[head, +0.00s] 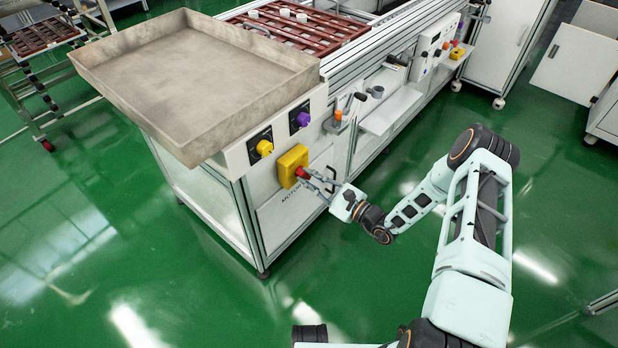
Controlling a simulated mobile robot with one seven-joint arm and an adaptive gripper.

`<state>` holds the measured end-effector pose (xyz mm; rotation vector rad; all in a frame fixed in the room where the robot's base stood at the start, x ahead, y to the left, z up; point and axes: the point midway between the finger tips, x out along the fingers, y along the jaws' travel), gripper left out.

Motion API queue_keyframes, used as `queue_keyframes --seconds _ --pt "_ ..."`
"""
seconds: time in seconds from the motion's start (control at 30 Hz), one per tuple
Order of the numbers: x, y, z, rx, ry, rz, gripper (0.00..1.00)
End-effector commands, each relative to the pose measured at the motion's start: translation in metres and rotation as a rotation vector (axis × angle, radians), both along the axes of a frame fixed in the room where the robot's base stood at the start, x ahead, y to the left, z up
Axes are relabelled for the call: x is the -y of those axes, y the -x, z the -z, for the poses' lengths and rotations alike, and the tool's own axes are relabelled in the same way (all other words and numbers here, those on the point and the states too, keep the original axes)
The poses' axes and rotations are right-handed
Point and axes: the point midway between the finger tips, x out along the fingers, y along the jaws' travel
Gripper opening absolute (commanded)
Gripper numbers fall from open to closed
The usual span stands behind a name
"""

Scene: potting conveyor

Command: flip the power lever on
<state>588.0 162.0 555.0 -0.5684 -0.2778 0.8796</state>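A yellow switch box (292,162) with a red handle (301,172) is on the white end panel of the conveyor, above a panel lettered "MOTOR". The red handle seems to be the power lever; its exact position is too small to read. My gripper (306,177) reaches in from the right, its two fingers spread apart and their tips close by the red handle. I cannot tell whether the fingers touch it. The fingers partly cover the lettering and the area just right of the box.
A yellow knob (264,148) and a purple knob (302,118) are above the box. A large metal tray (200,80) overhangs the panel. A small shelf (392,110) and tool holders are to the right. The green floor (400,290) is open in front.

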Motion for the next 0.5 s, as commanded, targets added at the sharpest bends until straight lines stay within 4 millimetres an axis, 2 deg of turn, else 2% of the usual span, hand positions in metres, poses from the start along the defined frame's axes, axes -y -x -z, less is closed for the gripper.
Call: queue_keyframes --seconds 0.5 --pt "0.0013 -0.0005 -0.0001 -0.054 -0.043 0.002 0.00"
